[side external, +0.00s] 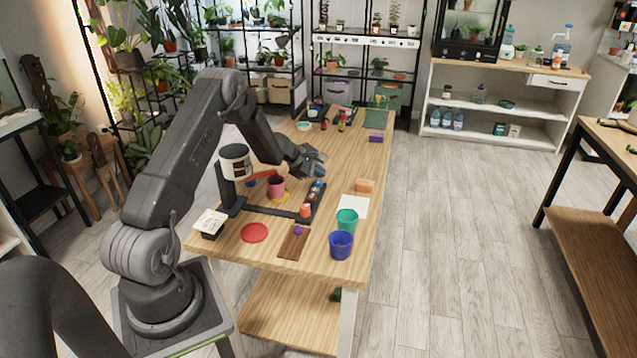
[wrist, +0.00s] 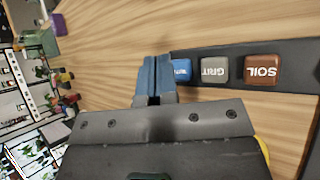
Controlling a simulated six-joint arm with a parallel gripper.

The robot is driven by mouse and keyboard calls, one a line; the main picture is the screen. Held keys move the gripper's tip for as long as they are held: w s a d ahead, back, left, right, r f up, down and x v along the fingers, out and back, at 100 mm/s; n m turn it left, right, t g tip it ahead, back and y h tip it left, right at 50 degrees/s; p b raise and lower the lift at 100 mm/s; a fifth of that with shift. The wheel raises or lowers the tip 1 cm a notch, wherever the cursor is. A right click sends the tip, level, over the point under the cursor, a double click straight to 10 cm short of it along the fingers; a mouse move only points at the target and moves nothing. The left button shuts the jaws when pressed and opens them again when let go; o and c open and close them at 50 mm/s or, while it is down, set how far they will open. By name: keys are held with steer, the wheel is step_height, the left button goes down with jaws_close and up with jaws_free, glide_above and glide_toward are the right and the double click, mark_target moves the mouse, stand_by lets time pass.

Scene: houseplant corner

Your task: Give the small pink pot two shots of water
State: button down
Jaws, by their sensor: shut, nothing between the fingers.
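The small pink pot (side external: 277,187) stands upright on a yellow saucer (side external: 287,201) beneath the red spout of the dispenser (side external: 236,162). The button strip (side external: 313,204) lies to the right of the pot. In the wrist view, it carries a blue button (wrist: 181,71) with its label partly hidden, a grey GRIT button (wrist: 214,69) and a brown SOIL button (wrist: 262,68). My gripper (wrist: 155,62) is shut and empty, with its fingertips beside the blue button and covering part of it. I cannot tell whether they touch it. In the side view, my gripper (side external: 319,174) is low over the strip's far end.
An orange block (side external: 365,185) and white sheet (side external: 354,206) lie right of the strip. Green (side external: 347,220) and blue (side external: 341,245) cups, a red disc (side external: 254,232) and a brown board (side external: 293,243) are nearer. A purple block (side external: 376,137) lies at the far right edge.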

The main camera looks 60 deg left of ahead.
mark_target(318, 183)
steer(key=shift+r, duration=2.45)
